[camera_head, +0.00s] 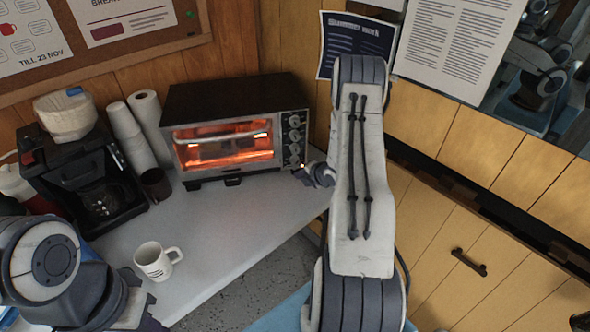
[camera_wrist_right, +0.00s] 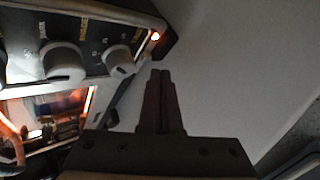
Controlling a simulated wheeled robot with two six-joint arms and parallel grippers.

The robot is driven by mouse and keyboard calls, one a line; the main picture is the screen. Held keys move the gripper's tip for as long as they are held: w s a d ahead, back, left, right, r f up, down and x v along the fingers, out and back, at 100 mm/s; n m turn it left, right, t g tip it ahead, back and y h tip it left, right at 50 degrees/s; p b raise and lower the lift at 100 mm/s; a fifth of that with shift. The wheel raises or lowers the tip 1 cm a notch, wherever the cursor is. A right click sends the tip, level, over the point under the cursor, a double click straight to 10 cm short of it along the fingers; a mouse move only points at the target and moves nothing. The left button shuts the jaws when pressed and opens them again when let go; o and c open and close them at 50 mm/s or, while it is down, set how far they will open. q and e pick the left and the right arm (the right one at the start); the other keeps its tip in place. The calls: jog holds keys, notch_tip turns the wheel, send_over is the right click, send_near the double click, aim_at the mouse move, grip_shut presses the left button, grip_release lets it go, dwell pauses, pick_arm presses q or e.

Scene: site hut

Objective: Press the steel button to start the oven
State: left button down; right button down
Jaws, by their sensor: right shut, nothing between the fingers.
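The toaster oven (camera_head: 235,98) stands at the back of the counter, its inside glowing orange. Several round knobs run down its right side, and a small lamp (camera_head: 302,166) glows at the panel's bottom corner. In the right wrist view the lamp (camera_wrist_right: 155,36) is lit near the lowest knob (camera_wrist_right: 119,62). I cannot make out the steel button clearly; my fingers may hide it. My right gripper (camera_head: 310,176) is just in front of the panel's lower right corner. Its fingers (camera_wrist_right: 162,74) are shut and empty, below the lamp. My left arm is at the bottom left; its fingers are not clear.
A white mug (camera_head: 155,262) stands on the grey counter (camera_head: 230,225). A coffee maker (camera_head: 85,180), stacked cups (camera_head: 130,135), a paper roll (camera_head: 150,120) and a dark cup (camera_head: 156,184) stand left of the oven. The counter before the oven is clear.

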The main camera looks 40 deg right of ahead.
jog(key=shift+s+a+b, duration=0.15)
jog(key=shift+s+a, duration=0.2)
jog(key=shift+s, duration=0.4)
jog(key=shift+s+a+b, duration=0.2)
jog(key=shift+s+a, duration=0.15)
jog(key=shift+s, duration=0.45)
jog(key=shift+s+a+b, duration=0.15)
jog(key=shift+s+a, duration=0.2)
jog(key=shift+s, duration=0.4)
jog(key=shift+w+a+r, duration=0.1)
